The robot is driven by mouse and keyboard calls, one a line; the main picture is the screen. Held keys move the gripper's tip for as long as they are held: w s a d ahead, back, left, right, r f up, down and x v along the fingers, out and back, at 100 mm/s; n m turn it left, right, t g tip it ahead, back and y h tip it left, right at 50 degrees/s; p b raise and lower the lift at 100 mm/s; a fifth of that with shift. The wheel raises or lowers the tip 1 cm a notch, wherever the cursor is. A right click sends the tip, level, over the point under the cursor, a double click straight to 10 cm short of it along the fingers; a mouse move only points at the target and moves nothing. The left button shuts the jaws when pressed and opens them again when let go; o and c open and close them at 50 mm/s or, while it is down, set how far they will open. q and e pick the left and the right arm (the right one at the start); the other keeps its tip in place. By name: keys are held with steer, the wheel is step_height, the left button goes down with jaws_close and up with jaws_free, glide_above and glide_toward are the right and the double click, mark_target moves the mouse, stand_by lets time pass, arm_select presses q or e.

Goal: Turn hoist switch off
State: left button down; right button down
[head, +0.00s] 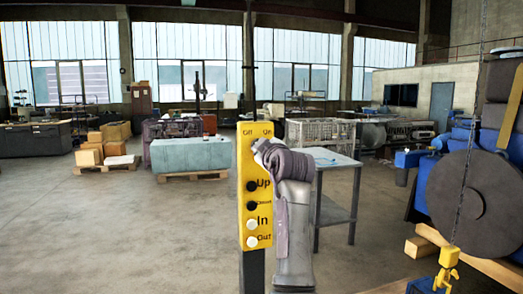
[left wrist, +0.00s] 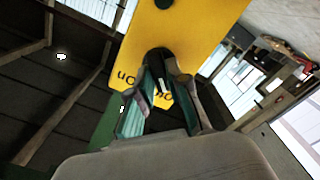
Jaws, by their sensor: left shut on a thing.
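The yellow hoist control panel (head: 246,215) stands upright on a dark post in the head view. It has Off at top left, On at top right, and a column of black and white buttons marked Up, In and Out. My left gripper (head: 262,150) is at the top of the panel and covers the switch in the head view. In the left wrist view my left gripper (left wrist: 163,80) is shut on the black hoist switch (left wrist: 158,56), with a finger on either side. The On and Off labels show upside down there. I cannot tell which way the switch points. My right gripper is out of view.
A grey metal table (head: 340,185) stands behind the panel. A blue engine with a dark round wheel (head: 470,205) is at the right, with a hanging chain and yellow hook (head: 447,262) in front. The floor to the left is open.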

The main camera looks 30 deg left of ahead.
arm_select(q)
steer(key=c, duration=1.1)
jaws_free()
steer(key=v, duration=0.7)
steer(key=shift+s+d, duration=0.2)
